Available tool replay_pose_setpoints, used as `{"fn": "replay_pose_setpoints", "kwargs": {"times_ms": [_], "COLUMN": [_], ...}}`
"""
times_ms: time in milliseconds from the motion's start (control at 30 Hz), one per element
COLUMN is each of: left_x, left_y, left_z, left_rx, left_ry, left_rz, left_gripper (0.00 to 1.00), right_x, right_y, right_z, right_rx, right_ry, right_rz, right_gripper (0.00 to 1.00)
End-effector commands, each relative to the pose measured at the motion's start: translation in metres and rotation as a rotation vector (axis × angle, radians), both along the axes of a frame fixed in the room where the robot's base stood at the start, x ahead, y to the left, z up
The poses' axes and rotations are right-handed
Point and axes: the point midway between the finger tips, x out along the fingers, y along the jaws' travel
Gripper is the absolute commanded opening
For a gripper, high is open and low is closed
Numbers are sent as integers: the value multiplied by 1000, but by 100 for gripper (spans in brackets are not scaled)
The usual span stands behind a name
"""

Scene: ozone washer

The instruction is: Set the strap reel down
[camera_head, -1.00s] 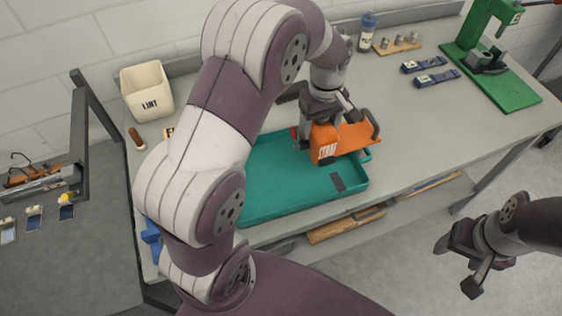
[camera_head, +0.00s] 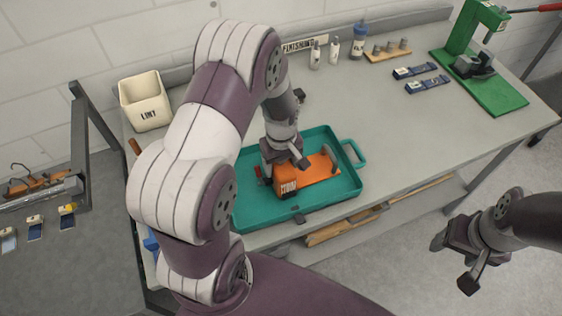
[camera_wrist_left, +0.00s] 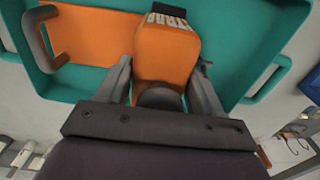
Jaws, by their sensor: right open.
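The orange strap reel (camera_head: 320,171) is inside the teal tray (camera_head: 244,213) and appears to rest on its floor, its lettered end towards me. In the left wrist view the reel (camera_wrist_left: 165,50) shows its lettered block and a flat orange plate with a grey handle to the left. My left gripper (camera_head: 282,172) is down over the lettered block. Its two fingers (camera_wrist_left: 162,85) stand on either side of the block; I cannot tell whether they press on it. My right gripper (camera_head: 452,264) is open and empty, out in front of the bench at the right.
The tray stands on a grey workbench (camera_head: 400,125). A LINT bin (camera_head: 146,101) is at the back left, bottles (camera_head: 358,42) at the back. Two dark blue straps (camera_head: 427,85) and a green press (camera_head: 490,85) are at the right. The bench between tray and straps is clear.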

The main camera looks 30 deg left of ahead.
Motion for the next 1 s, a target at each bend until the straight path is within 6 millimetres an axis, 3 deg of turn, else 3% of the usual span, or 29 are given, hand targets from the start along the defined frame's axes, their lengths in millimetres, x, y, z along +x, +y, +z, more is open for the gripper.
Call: {"fn": "replay_pose_setpoints", "kwargs": {"times_ms": [33, 67, 100, 567, 1000], "left_x": [0, 0, 0, 1, 1], "left_y": [0, 0, 0, 0, 0], "left_z": [0, 0, 0, 7, 108], "left_rx": [0, 0, 0, 0, 0], "left_ry": [0, 0, 0, -1, -3], "left_rz": [0, 0, 0, 0, 0], "left_gripper": [79, 89, 92, 92, 92], "right_x": [0, 0, 0, 0, 0], "right_y": [0, 0, 0, 0, 0], "right_z": [0, 0, 0, 1, -20], "right_rx": [0, 0, 0, 0, 0], "right_ry": [0, 0, 0, 0, 0], "right_rz": [0, 0, 0, 0, 0], "right_gripper": [64, 64, 64, 64, 64]}}
